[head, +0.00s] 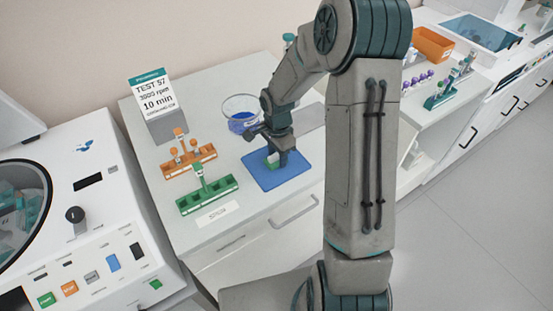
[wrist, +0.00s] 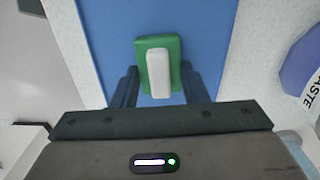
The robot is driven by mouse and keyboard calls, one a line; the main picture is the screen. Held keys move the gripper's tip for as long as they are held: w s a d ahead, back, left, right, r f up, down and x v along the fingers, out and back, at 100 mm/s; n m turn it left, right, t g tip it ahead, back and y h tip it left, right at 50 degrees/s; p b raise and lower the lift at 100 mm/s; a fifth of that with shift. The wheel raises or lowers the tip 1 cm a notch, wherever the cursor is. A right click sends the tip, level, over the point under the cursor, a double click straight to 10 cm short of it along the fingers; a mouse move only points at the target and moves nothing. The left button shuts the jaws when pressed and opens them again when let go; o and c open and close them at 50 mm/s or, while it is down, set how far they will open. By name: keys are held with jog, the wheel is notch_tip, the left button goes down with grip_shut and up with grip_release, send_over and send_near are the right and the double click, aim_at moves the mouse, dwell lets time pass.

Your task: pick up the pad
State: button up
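The pad (wrist: 172,48) is a small green block with a white raised strip on top. It lies on a blue mat (wrist: 110,25) in the wrist view, between the two dark fingers of my gripper (wrist: 160,75). The fingers sit along its left and right sides, very close to it. I cannot tell whether they press on it. In the head view my gripper (head: 273,155) points down over the blue mat (head: 292,175). Only a bit of the green pad (head: 273,159) shows there, the rest hidden by the fingers.
An orange tube rack (head: 178,165) and a green tube rack (head: 220,194) stand to the left, with a sign (head: 155,98) behind. A centrifuge (head: 85,180) is at far left.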

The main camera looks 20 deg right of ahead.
aim_at(277, 154)
jog(key=shift+r, duration=0.1)
jog(key=shift+r, duration=0.55)
notch_tip(277, 154, up, 2)
jog(key=shift+w+r+b, duration=0.1)
jog(key=shift+r+b, duration=0.05)
jog(key=shift+b, duration=0.5)
jog(key=s+d+r+b, duration=0.2)
jog(key=s+d+r, duration=0.2)
jog(key=s+r, duration=0.3)
jog(key=s, duration=0.4)
jog(key=shift+d+r, duration=0.25)
jog(key=shift+d, duration=0.1)
